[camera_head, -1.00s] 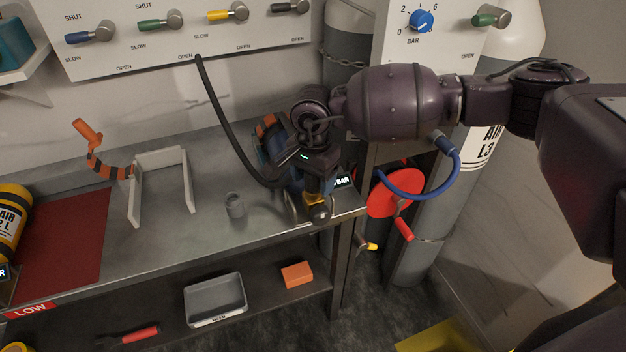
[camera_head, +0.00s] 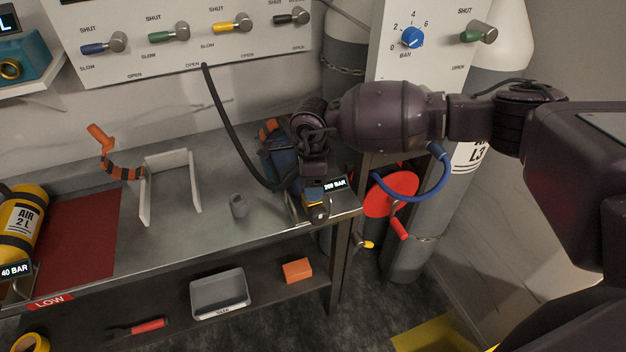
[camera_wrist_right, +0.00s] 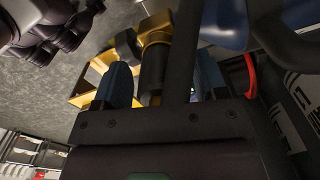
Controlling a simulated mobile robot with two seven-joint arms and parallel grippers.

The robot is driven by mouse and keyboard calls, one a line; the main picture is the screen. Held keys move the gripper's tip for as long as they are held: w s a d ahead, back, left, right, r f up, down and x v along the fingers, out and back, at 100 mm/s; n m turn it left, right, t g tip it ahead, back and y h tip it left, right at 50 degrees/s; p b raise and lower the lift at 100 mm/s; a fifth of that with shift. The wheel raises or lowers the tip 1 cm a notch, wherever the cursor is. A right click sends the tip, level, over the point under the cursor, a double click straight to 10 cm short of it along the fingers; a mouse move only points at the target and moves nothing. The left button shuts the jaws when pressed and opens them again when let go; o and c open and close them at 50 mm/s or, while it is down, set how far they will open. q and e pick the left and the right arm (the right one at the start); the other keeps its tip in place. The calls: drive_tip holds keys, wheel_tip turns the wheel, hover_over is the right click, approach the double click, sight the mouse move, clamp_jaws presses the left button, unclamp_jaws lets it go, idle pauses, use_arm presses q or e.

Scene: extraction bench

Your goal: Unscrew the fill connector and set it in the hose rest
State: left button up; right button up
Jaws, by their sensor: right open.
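My right gripper (camera_head: 316,203) is over the bench's right front corner, at the valve end of a blue cylinder (camera_head: 283,165). In the right wrist view its blue-padded fingers (camera_wrist_right: 163,86) are open, one on each side of a dark connector (camera_wrist_right: 154,66) by a brass-coloured valve (camera_wrist_right: 158,28). I cannot tell whether the pads touch it. A black hose (camera_head: 229,125) runs from the wall panel down to the gripper, which hides its end in the head view. My left gripper is not in view.
A display (camera_head: 336,185) sits beside the gripper. The bench middle is mostly clear.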

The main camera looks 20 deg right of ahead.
drive_tip(key=m+p, duration=0.1)
drive_tip(key=m, duration=0.2)
drive_tip(key=shift+r, duration=0.15)
drive_tip(key=m+p, duration=0.2)
drive_tip(key=m, duration=0.1)
drive_tip(key=shift+m, duration=0.3)
drive_tip(key=m+p, duration=0.1)
drive_tip(key=m, duration=0.2)
drive_tip(key=m+p, duration=0.2)
drive_tip(key=m, duration=0.1)
drive_tip(key=shift+m+p, duration=0.4)
drive_tip(key=shift+m, duration=0.8)
use_arm(q)
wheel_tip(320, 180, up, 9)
drive_tip(key=p, duration=0.1)
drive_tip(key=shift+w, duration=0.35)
use_arm(e)
drive_tip(key=m, duration=0.3)
